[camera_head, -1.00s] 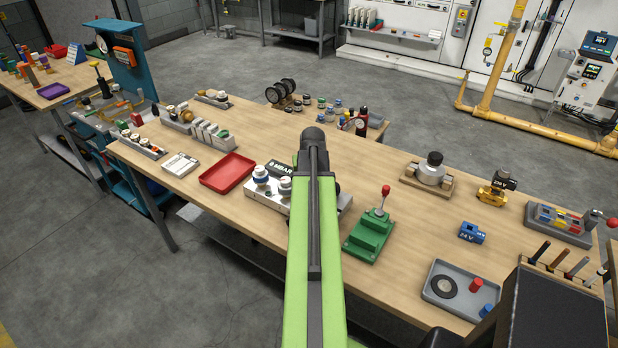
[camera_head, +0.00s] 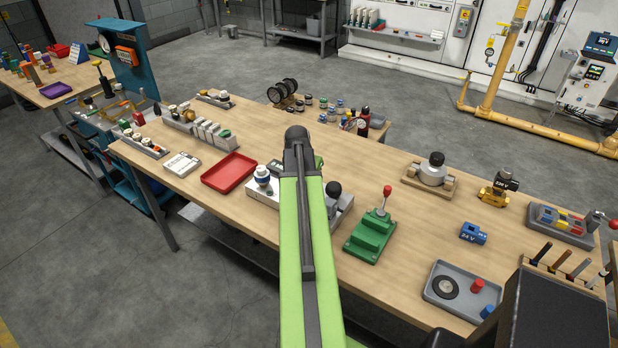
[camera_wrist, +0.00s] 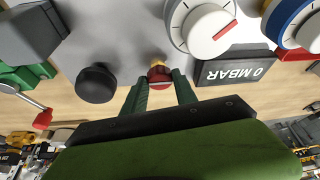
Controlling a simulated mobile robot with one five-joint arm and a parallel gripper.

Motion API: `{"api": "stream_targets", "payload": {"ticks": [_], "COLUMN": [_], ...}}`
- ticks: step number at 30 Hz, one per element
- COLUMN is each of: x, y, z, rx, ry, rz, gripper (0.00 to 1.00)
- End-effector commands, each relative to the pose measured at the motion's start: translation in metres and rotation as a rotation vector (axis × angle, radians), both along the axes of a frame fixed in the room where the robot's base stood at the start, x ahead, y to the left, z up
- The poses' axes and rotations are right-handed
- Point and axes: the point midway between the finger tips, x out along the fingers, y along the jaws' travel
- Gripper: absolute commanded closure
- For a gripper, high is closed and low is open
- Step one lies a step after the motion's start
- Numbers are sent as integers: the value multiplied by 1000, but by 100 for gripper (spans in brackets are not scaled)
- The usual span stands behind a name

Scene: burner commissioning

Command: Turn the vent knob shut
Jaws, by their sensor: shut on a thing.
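The vent knob (camera_wrist: 159,72) appears to be the small red knob on a short brass stem on the grey panel block (camera_wrist: 130,40). In the wrist view my gripper (camera_wrist: 158,82) has its two dark green fingers on either side of the red knob and is shut on it. In the head view my green arm hides the gripper and the red knob. The block shows there beside the arm (camera_head: 258,195).
A white dial with a red mark (camera_wrist: 207,30) and a blue-ringed knob (camera_wrist: 292,22) are close on the right in the wrist view, with a black knob (camera_wrist: 97,83) on the left. A green lever box (camera_head: 371,236) and a red tray (camera_head: 229,172) flank the block.

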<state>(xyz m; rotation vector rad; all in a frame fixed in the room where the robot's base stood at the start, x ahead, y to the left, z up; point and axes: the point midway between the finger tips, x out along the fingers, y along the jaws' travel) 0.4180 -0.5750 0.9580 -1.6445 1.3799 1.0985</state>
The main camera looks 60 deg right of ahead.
Motion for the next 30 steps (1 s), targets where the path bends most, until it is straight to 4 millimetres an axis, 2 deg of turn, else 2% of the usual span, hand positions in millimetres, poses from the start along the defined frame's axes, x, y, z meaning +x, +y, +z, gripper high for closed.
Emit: {"api": "stream_targets", "payload": {"ticks": [9,10,15,25,30], "x": [0,0,0,0,-1], "y": [0,0,0,1,6], "z": [0,0,0,2,18], "rx": [1,1,1,0,0], "ry": [0,0,1,0,0], "rz": [-2,-2,-1,0,0], "gripper": [100,65,44,44,44]}}
